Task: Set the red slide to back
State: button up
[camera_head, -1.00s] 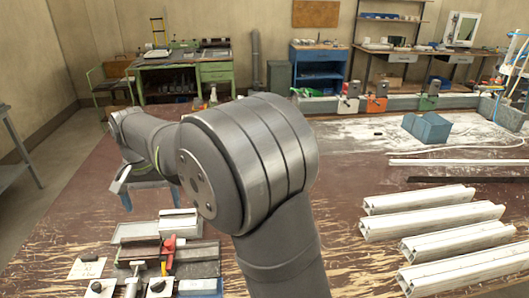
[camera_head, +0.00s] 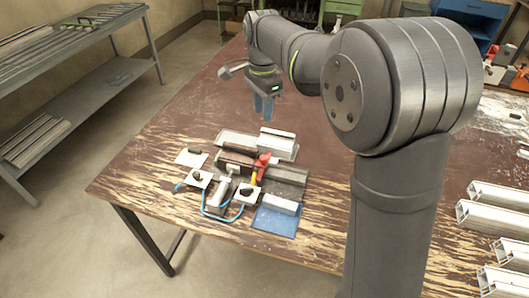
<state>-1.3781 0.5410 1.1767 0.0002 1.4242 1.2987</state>
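A clamp fixture (camera_head: 285,176) with grey and dark brown blocks sits on the worn brown bench. A small red part (camera_head: 263,160) stands up at the middle of the fixture, with a yellow piece (camera_head: 254,178) just below it. It is the only red part I see there; its slide track is too small to make out. My gripper (camera_head: 264,115) points down with blue fingers, above and behind the fixture in the picture, clear of the red part. It holds nothing that I can see. The gap between its fingers is too small to judge.
White plates with black knobs (camera_head: 245,191), a grey cylinder (camera_head: 222,187) and a blue hose (camera_head: 212,215) lie in front of the fixture. A blue plate (camera_head: 275,220) lies at its front right. White profiles (camera_head: 495,205) lie at the right. A grey rack (camera_head: 60,60) stands left.

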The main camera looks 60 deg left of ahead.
aim_at(264, 157)
jog(key=shift+m, duration=0.5)
notch_tip(264, 157, down, 17)
jog(key=shift+f, duration=0.1)
jog(key=shift+c, duration=0.2)
jog(key=shift+w, duration=0.15)
grip_shut()
